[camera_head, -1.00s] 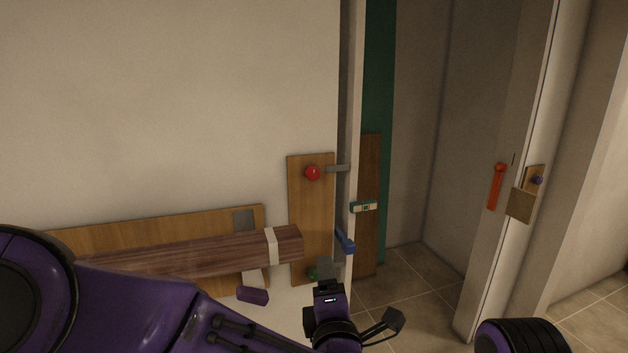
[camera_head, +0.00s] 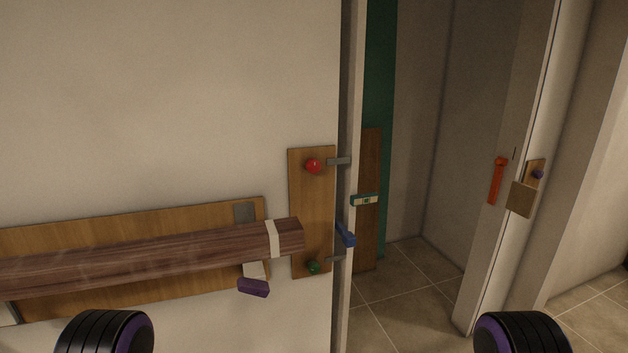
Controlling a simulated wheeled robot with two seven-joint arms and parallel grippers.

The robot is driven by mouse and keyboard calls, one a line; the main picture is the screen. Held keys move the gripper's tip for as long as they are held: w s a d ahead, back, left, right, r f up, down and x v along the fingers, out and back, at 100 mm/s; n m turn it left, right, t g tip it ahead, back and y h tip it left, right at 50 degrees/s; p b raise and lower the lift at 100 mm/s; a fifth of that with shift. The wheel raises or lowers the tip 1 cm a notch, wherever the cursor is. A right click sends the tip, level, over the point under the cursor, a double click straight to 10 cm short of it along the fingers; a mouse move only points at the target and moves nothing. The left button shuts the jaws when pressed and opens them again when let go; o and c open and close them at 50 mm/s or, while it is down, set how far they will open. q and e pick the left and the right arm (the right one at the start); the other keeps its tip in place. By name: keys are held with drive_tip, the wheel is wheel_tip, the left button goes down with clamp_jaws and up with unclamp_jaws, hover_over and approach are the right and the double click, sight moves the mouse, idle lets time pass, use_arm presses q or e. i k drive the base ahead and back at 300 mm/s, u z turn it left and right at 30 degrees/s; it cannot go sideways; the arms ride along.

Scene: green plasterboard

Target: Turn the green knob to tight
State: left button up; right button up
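The green knob (camera_head: 313,267) sits low on a vertical wooden plate (camera_head: 311,225) on the pale door panel, near its right edge. A thin metal bar (camera_head: 336,259) sticks out to the right beside it. A red knob (camera_head: 314,166) sits near the top of the same plate with a wider grey bar next to it. Nothing covers the green knob. Neither gripper is in view. Only a rounded black and purple part of each of my arms shows at the bottom edge, left and right, well apart from the knob.
A long dark wooden beam (camera_head: 150,257) with a white band lies across a board left of the plate. A purple block (camera_head: 253,287) is below the beam's end. A blue piece (camera_head: 345,234) projects at the panel edge. Tiled floor (camera_head: 409,284) is open to the right.

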sight(313, 268)
drive_tip(key=z, duration=0.3)
drive_tip(key=k, duration=0.5)
drive_tip(key=z, duration=1.4)
drive_tip(key=i, duration=0.85)
drive_tip(key=u, duration=0.7)
drive_tip(key=i, duration=0.5)
drive_tip(key=u, duration=0.55)
